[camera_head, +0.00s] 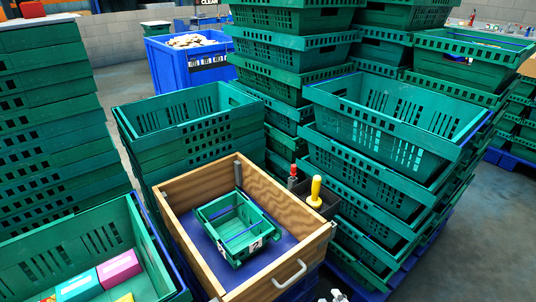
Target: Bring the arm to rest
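Neither of my grippers shows in the head view, and no arm can be made out for certain. A small pale part (336,297) shows at the bottom edge, right of centre; too little of it is visible to tell what it is. In front of me stands a wooden box (185,243) with a metal handle and a blue floor. A small green crate (226,204) with a label marked 2 sits inside it.
A green crate (40,255) at the lower left holds pink and cyan boxes. Tall stacks of green crates stand at left, behind and right. A yellow-handled tool (316,188) stands in a dark holder beside the wooden box. A blue bin (172,68) stands at the back.

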